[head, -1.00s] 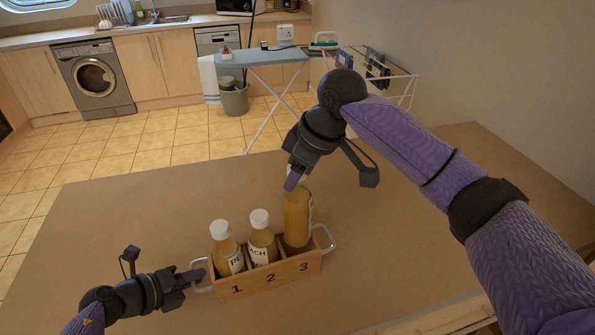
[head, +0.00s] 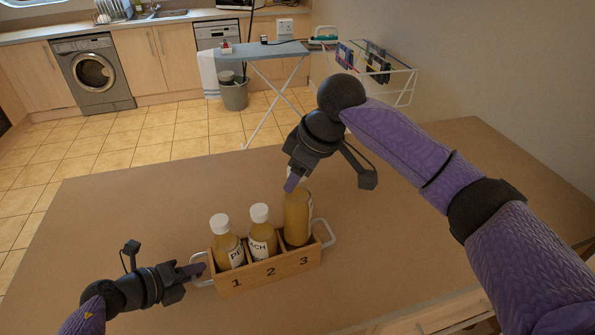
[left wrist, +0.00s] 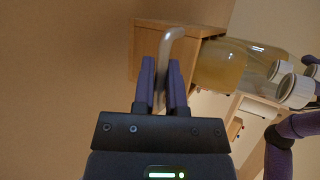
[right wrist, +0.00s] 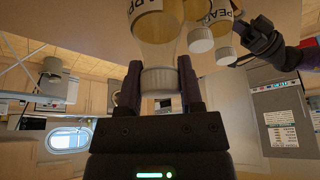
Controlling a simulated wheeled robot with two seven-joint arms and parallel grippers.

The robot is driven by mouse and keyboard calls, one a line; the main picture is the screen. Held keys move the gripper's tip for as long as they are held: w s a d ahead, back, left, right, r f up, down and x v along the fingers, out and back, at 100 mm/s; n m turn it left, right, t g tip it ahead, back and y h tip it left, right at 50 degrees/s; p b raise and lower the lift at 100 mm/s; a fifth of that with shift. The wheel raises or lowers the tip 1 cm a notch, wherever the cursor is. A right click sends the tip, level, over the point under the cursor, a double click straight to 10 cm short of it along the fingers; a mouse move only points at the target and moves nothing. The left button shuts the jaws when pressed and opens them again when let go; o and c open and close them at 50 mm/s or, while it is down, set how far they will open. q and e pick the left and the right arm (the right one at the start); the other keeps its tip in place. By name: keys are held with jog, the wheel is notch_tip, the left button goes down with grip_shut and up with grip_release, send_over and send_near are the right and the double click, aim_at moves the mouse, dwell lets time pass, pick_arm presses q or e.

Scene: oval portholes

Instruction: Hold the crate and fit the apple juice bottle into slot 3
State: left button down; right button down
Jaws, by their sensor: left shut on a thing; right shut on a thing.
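The wooden crate (head: 265,275) stands on the table with slots numbered 1, 2 and 3. My left gripper (head: 200,270) is shut on the crate's left handle (left wrist: 172,40). The apple juice bottle (head: 298,220) is upright at slot 3, its lower part behind the crate's front wall. I cannot tell whether its base touches the slot floor. My right gripper (head: 292,183) is shut on the bottle's white cap from above; the cap (right wrist: 157,80) shows between the fingers in the right wrist view.
A bottle marked "PE" (head: 228,248) sits in slot 1 and a peach bottle (head: 262,238) in slot 2, close beside the held one. The brown table (head: 130,220) is clear around the crate. An ironing board (head: 265,52) stands beyond it.

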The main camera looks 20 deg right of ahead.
aim_at(297, 199)
jog(key=shift+f, duration=3.05)
dwell(0.4)
